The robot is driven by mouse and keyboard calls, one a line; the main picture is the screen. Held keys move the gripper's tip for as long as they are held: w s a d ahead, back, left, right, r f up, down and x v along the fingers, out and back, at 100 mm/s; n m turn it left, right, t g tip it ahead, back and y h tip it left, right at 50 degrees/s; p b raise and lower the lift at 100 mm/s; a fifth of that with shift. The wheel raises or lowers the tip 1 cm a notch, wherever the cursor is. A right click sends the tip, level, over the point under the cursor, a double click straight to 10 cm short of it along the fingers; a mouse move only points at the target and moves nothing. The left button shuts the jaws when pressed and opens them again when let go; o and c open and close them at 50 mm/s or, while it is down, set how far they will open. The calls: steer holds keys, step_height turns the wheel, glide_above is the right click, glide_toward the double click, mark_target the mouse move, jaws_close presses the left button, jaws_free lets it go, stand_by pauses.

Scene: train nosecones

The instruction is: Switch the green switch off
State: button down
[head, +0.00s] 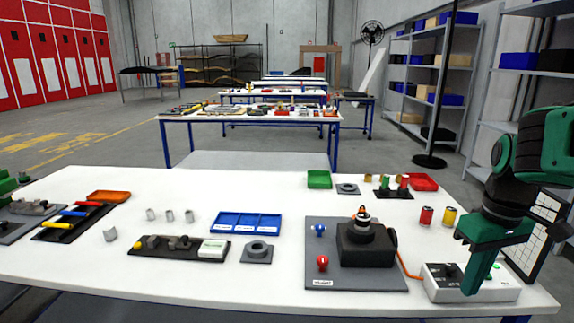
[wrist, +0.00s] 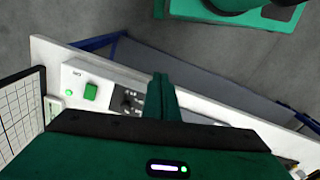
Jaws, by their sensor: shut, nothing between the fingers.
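A white control box (head: 445,290) sits at the right front of the white table in the head view.
A black dial (wrist: 128,101) is on the box between switch and gripper. An orange cable runs to a grey board (head: 350,280) with a black device. A grid panel (head: 540,235) stands at the right edge. Red (head: 426,216) and yellow (head: 449,217) cylinders stand behind.

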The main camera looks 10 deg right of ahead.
steer(key=s+a+f+m, duration=0.4)
steer(key=m, duration=0.1)
steer(key=shift+s+m, duration=0.25)
steer(key=shift+m, duration=0.15)
steer(key=shift+a+g, duration=0.1)
steer(key=shift+g, duration=0.2)
steer(key=w+d+r+n+t, duration=0.1)
steer(key=w+d+r+n, duration=0.45)
steer(key=d+n, duration=0.5)
steer(key=w+d+r+n+t, duration=0.1)
steer(key=w+d+r+n, duration=0.45)
steer(key=d+n, duration=0.45)
steer(key=shift+n+h, duration=0.25)
steer(key=shift+h, duration=0.15)
steer(key=f, duration=0.4)
steer(key=w+f, duration=0.1)
steer(key=f, duration=0.3)
steer(key=a+f, duration=0.1)
steer(key=f, duration=0.3)
steer(key=shift+w+f, duration=0.25)
steer(key=shift+w, duration=0.1)
